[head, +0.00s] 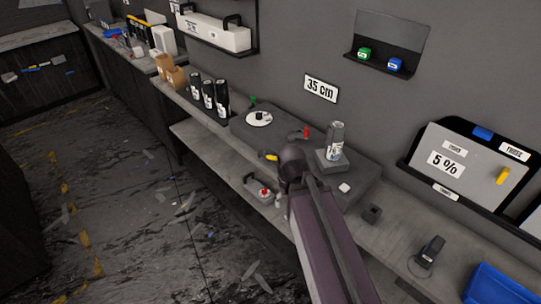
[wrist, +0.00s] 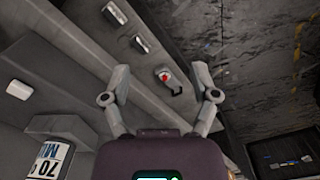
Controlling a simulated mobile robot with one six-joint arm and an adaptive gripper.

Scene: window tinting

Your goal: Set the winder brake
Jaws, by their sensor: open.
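A small red lever (head: 305,133) stands on the dark bench unit in the head view, between a white disc (head: 259,118) and a labelled can on a block. I cannot tell for certain whether it is the winder brake. A grey device with a red knob (head: 264,192) sits on the lower ledge; it also shows in the wrist view (wrist: 167,77). My gripper (wrist: 160,70) is open and empty in the wrist view. Its fingers lie either side of the red-knobbed device, apparently well above it. In the head view my arm hides the gripper.
The labelled can (head: 336,141) stands right of the lever. Black bottles (head: 209,96) stand to the left. A handheld device (head: 431,251) and blue bin (head: 498,285) lie at the right. Scraps litter the open floor (head: 150,190).

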